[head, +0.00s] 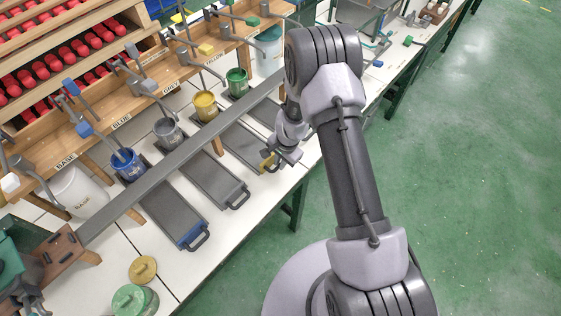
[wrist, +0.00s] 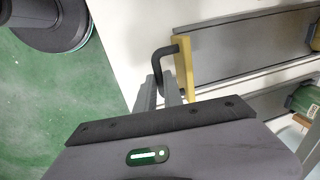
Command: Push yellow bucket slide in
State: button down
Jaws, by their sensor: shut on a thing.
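The yellow bucket (head: 205,106) stands upright on the inner end of its dark grey slide (head: 241,136), behind the long grey rail. The slide's yellow front end (head: 267,160) sticks out toward the table's front edge. In the wrist view the yellow end bar (wrist: 184,68) and its black handle (wrist: 157,62) show clearly. My gripper (wrist: 161,93) is shut on the handle; it also shows in the head view (head: 277,160). The exact finger contact is partly hidden.
The grey bucket (head: 168,132) and blue bucket (head: 129,164) stand on slides to the left, the green bucket (head: 237,82) to the right. A grey rail (head: 180,153) crosses above the slides. Mixer arms hang from the wooden shelf. Green floor (head: 480,180) is clear.

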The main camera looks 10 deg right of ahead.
jog(key=c, duration=1.5)
grip_release()
jog(key=shift+w+a, duration=0.15)
jog(key=shift+w, duration=0.1)
jog(key=s+r+p, duration=0.1)
jog(key=r, duration=0.4)
jog(key=d+r+p, duration=0.1)
jog(key=r+p, duration=0.1)
jog(key=r, duration=0.4)
jog(key=s+d+r+p, duration=0.1)
jog(key=r+p, duration=0.1)
jog(key=r, duration=0.4)
jog(key=shift+s+r, duration=0.1)
jog(key=shift+s, duration=0.2)
